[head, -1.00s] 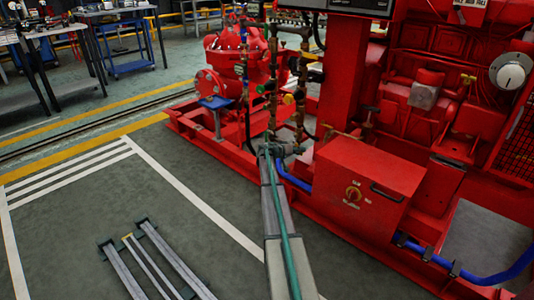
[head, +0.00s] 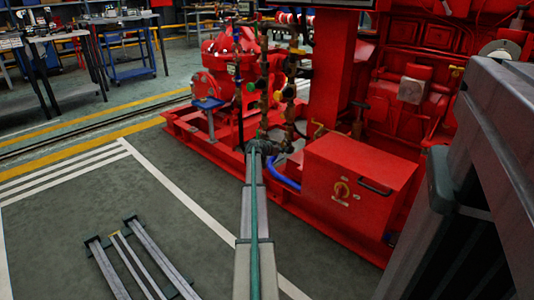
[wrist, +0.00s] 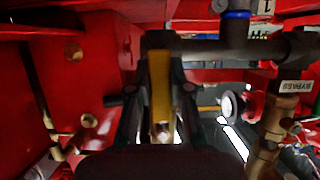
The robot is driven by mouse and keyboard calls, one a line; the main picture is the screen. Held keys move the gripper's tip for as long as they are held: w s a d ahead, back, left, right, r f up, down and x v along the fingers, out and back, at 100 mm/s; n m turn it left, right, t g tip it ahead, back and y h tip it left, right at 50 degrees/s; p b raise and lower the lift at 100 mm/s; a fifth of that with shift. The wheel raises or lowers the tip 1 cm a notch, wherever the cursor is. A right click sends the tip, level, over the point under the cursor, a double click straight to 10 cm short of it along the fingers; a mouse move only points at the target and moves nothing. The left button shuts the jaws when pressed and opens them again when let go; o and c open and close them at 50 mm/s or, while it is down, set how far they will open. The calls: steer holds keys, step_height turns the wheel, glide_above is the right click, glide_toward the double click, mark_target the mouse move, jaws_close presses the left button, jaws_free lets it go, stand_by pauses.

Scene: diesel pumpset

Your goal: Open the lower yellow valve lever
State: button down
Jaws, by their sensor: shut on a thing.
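In the wrist view, the yellow valve lever (wrist: 160,85) points toward the camera, between the two dark fingers of my gripper (wrist: 161,125). The fingers are shut on it, one on each side. Its far end meets a dark horizontal pipe (wrist: 225,50); the valve body is mostly hidden. In the head view, I cannot clearly make out my gripper or this lever among the pipes (head: 265,90).
A pipe with a "BYPASS" label (wrist: 290,87) and a round gauge (wrist: 228,104) stand close on the right in the wrist view. Red panels lie on the left. In the head view, a red box (head: 350,185) stands right of the pipes; metal rails (head: 155,260) lie on the floor.

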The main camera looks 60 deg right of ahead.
steer(key=shift+w, duration=0.2)
stand_by(0.3)
steer(key=c, duration=1)
jaws_free()
steer(key=shift+c, duration=0.2)
steer(key=v, duration=1.2)
steer(key=shift+s, duration=0.1)
